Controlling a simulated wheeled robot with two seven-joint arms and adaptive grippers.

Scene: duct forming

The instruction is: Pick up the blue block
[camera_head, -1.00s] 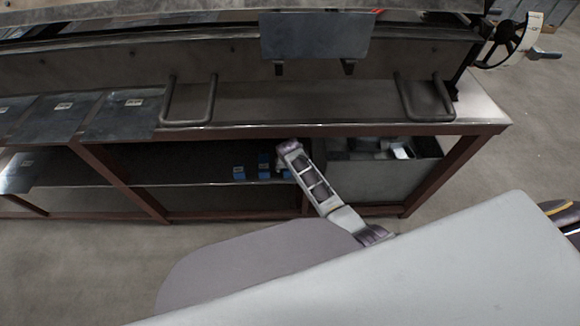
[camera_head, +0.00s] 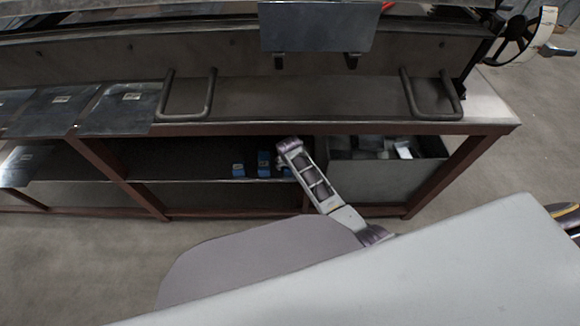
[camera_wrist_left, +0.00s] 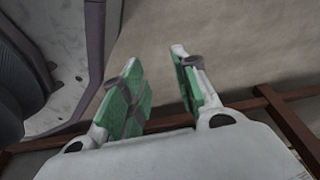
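Blue blocks stand on the dark lower shelf under the bench in the head view: one at the left (camera_head: 238,170), one in the middle (camera_head: 264,164), and a partly hidden one beside my arm (camera_head: 286,170). One of my arms reaches toward the shelf, its end close to the rightmost block. The fingers there are too small and covered to read, and contact cannot be told. In the left wrist view my left gripper (camera_wrist_left: 160,92) is open, with green pads apart and nothing between them. No blue block shows in that view.
A grey bin (camera_head: 390,178) with loose items stands right of the blocks under the bench. The bench top (camera_head: 310,98) and its brown frame (camera_head: 455,172) lie above and around the shelf. Metal sheets (camera_head: 118,108) lie at the left. Brown rails (camera_wrist_left: 285,120) cross below the left gripper.

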